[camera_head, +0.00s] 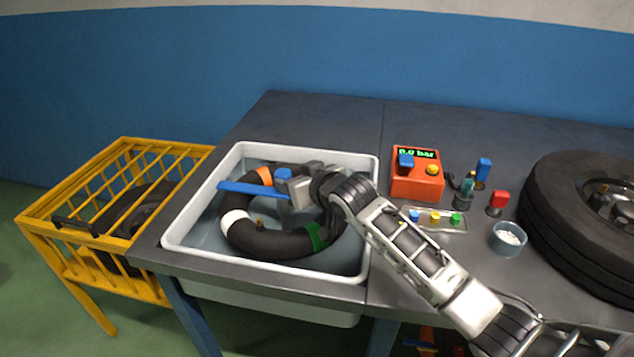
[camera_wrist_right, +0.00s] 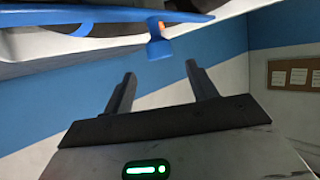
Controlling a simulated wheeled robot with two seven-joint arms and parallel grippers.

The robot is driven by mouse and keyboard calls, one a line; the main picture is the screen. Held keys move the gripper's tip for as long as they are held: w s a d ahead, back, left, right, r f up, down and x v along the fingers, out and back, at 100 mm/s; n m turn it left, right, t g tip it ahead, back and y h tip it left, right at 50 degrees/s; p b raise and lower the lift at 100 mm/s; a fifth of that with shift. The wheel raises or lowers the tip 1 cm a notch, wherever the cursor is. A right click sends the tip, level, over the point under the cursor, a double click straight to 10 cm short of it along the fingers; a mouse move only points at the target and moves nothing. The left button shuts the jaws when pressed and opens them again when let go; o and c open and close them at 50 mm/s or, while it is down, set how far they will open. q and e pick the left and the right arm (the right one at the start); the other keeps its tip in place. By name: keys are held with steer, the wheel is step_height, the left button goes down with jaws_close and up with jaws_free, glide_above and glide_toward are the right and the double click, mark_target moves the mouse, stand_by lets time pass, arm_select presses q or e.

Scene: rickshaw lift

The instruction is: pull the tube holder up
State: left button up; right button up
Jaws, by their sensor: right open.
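The tube holder looks like a blue bar (camera_head: 245,188) lying over a dark ring-shaped tube (camera_head: 265,243) with white, orange and green bands. The tube sits in a white basin (camera_head: 172,232) of water. My right gripper (camera_head: 292,187) is over the basin at the right part of the bar and hides some of it. In the right wrist view the blue bar (camera_wrist_right: 110,15) crosses the top, with a blue knob (camera_wrist_right: 159,47) sticking out from it. The open, empty right fingers (camera_wrist_right: 160,82) point at the knob, which appears just beyond their tips. My left gripper is not in view.
A yellow cage (camera_head: 95,235) stands left of the table. Right of the basin are an orange gauge box (camera_head: 417,174), a tray of coloured pieces (camera_head: 435,220), small bottles, a grey cup (camera_head: 508,238) and a large tyre (camera_head: 565,218). My right arm passes over the basin's right rim.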

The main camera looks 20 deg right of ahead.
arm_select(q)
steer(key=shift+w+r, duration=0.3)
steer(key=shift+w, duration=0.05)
arm_select(e)
steer(key=v, duration=0.8)
steer(key=shift+s, duration=0.2)
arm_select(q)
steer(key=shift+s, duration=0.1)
arm_select(e)
steer(key=shift+r, duration=0.1)
